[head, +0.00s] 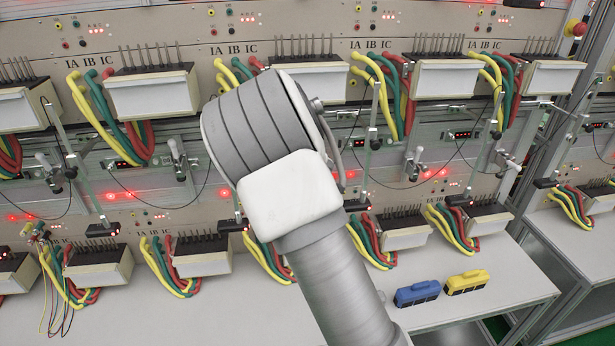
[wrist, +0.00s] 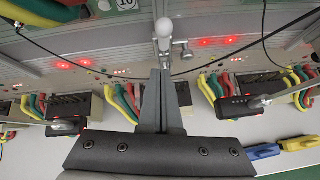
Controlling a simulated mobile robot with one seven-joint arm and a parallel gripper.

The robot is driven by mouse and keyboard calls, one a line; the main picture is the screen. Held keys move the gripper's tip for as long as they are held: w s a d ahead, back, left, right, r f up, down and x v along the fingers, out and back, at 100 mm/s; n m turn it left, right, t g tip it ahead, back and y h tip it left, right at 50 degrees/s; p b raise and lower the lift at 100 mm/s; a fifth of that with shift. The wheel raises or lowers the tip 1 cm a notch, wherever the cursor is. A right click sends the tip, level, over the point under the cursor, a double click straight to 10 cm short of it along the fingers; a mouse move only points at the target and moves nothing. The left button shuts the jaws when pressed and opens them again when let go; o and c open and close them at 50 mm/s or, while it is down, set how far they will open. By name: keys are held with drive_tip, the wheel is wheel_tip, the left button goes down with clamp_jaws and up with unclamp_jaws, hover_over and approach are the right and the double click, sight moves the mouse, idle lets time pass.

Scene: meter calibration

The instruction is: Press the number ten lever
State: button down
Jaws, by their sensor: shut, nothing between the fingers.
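In the wrist view, a lever (wrist: 164,28) with a white ball knob stands just beyond my fingertips, near the picture's top middle. A label reading 10 (wrist: 124,3) shows up and left of it, partly cut off. My gripper (wrist: 161,73) is shut and empty, its fingers pointing at the lever's lower part. I cannot tell whether the tips touch it. In the head view my arm hides the gripper and this lever. Other lever clamps (head: 371,133) show on the rack to either side.
Meter boxes (head: 151,92) with thick yellow, green and red cables line the rack in rows. Thin black cables (wrist: 262,40) loop near the lever. A blue block (head: 416,294) and a yellow block (head: 467,282) lie on the white bench (head: 500,292), which is otherwise mostly clear.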

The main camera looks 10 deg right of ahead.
drive_tip(key=s+r+p, duration=0.1)
drive_tip(key=s+r, duration=0.3)
drive_tip(key=r, duration=0.5)
drive_tip(key=shift+a, duration=0.3)
drive_tip(key=shift+s, duration=0.1)
